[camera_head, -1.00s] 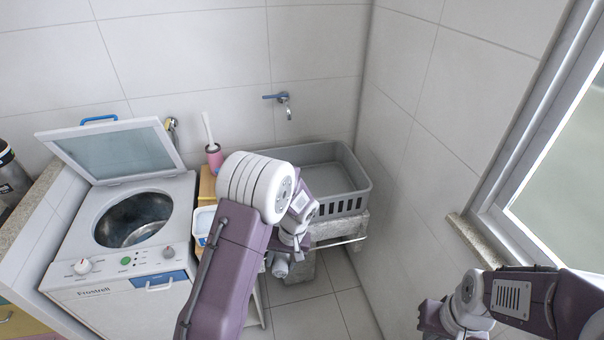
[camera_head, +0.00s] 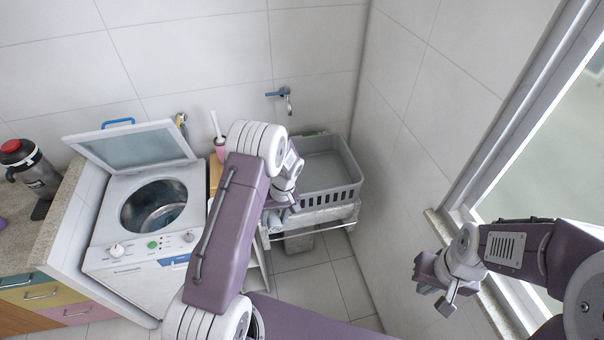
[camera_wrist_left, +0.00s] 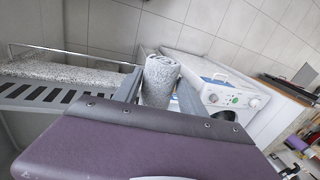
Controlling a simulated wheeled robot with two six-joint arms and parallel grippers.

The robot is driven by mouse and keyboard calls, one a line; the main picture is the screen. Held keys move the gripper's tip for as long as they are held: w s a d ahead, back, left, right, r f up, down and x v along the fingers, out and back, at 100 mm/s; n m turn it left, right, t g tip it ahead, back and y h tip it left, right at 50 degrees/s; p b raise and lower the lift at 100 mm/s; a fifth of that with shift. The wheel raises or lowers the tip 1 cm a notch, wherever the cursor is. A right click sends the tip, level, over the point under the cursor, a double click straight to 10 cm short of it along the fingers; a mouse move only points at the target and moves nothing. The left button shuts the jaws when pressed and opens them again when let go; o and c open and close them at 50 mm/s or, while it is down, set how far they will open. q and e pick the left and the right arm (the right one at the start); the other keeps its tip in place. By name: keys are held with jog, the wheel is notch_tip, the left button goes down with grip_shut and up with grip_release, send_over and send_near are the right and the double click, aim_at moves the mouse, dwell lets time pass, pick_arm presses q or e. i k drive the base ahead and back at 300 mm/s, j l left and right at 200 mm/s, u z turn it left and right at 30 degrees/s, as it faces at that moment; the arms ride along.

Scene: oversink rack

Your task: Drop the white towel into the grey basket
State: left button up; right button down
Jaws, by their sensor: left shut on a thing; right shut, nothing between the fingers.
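The grey basket (camera_head: 330,195) is a slotted tub on a stone ledge in the corner, below the tap. My left gripper (camera_head: 282,210) is at its front left side, partly hidden by my own arm. In the left wrist view my left gripper (camera_wrist_left: 158,90) is shut on the white towel (camera_wrist_left: 160,75), a speckled, pale roll standing up between the fingers. The basket (camera_wrist_left: 40,95) shows at the left of that view, apart from the towel. The towel is hard to make out in the head view. My right gripper (camera_head: 435,290) is shut and empty, at the right near the window.
A top-loading washer (camera_head: 150,225) with its lid up stands left of the basket. A pink brush holder (camera_head: 221,150) stands behind my left arm. A tap (camera_head: 285,97) is on the wall above the basket. A bottle (camera_head: 30,168) stands on the counter at the left.

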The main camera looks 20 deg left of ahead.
aim_at(297, 183)
jog(key=i, duration=1)
